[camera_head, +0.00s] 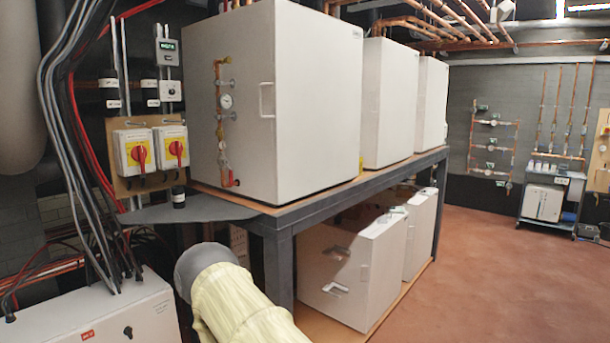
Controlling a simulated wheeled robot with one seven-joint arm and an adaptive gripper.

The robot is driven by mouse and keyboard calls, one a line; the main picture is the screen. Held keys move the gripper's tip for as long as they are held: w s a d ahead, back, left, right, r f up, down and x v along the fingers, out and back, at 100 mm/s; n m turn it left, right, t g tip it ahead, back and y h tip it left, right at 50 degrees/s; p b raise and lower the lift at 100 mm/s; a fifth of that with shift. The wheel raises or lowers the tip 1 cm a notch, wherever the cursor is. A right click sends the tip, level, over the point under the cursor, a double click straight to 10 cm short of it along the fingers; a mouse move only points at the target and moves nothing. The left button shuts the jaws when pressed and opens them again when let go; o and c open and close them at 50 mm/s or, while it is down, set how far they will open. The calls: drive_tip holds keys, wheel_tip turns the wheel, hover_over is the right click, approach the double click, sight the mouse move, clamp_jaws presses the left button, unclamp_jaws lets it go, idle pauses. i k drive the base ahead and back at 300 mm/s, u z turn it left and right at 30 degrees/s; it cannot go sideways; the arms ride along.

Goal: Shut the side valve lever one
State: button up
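The side valve assembly is a vertical copper pipe (219,72) on the left side of the nearest large white unit (315,110). A round gauge (226,101) sits partway down it. A small red handle (232,182) is at its bottom, near the bench top. Small fittings show above and below the gauge. They are too small to tell which is lever one, or how any lever is turned. My gripper is not in view. My arm, in a pale yellow cover, shows at the bottom and is apart from the valves in the picture.
The dark metal bench (320,209) bears several white units, with more on its lower shelf. The red floor (500,270) at the right is clear.

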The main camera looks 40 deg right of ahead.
sight(226, 161)
drive_tip(key=z, duration=0.95)
drive_tip(key=i, duration=0.3)
